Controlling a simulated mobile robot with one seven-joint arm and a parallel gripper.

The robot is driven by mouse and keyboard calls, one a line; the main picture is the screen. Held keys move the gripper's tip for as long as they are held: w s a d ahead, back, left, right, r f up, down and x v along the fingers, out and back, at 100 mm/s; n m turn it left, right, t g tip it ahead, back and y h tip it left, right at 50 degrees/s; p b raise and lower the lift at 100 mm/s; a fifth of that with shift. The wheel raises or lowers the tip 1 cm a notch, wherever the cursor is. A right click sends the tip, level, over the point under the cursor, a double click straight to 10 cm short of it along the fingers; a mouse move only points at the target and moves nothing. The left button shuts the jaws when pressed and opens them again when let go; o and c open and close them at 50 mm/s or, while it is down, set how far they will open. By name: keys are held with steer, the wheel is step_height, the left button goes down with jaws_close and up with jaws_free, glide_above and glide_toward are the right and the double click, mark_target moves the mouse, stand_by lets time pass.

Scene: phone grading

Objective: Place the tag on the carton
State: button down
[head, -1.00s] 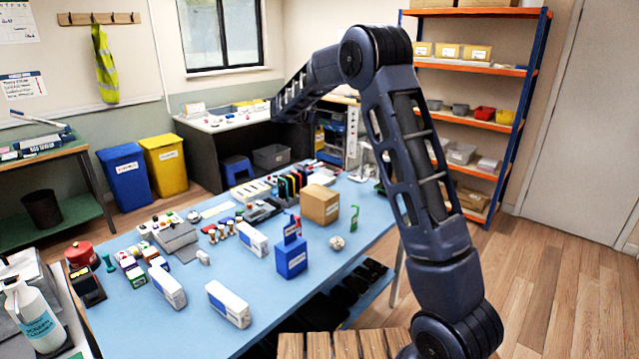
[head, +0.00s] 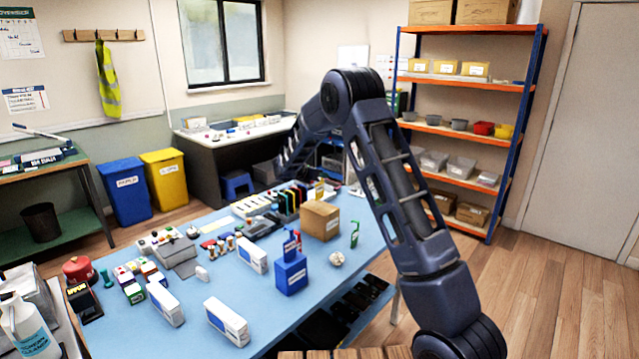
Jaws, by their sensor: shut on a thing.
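The carton is a brown closed box (head: 320,221) with a small pale label, standing on the blue table (head: 240,345) right of its middle. A small yellow piece (head: 319,188) shows just above the carton's far top edge. I cannot tell whether it is the tag, or whether it touches the carton. My arm rises at the right, bends at the elbow, and its forearm slopes down to the left behind the table's far end. The fingers of my gripper cannot be made out there, nor can anything they hold.
A blue box (head: 291,275) stands in front of the carton, with a green stand (head: 354,234) and a pale crumpled ball (head: 336,259) to the right. A row of upright coloured slabs (head: 288,200) lies to the left. White boxes fill the front; bare table surface shows between them.

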steer(key=shift+f, duration=1.7)
steer(key=shift+f, duration=0.1)
steer(key=c, duration=1.1)
jaws_free()
